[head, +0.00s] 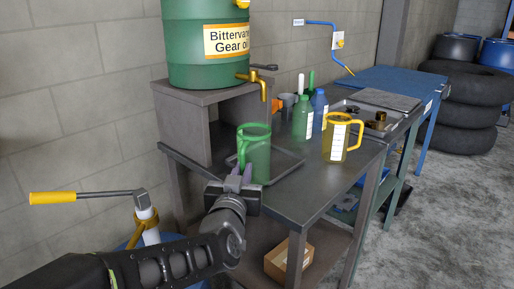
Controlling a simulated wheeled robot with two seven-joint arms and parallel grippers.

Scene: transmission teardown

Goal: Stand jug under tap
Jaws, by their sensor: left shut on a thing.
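A green translucent jug (257,160) is upright at the front left edge of the dark bench, in front of the drip tray's left part. Its handle is on its left side. My left gripper (239,179) is shut on the jug at its lower left; its wrist hides part of the bench edge. I cannot tell whether the jug's base touches anything. The brass tap (259,86) with a dark lever sticks out from the green gear oil drum (205,45), above and slightly behind the jug in the picture. My right gripper is not in view.
The drum stands on a grey stand (183,125). The shallow tray (291,162) lies on the bench (303,187). A yellow jug (336,143), a green bottle (302,118) and a blue bottle (319,108) stand to the right. A yellow-handled pump (146,215) is at left.

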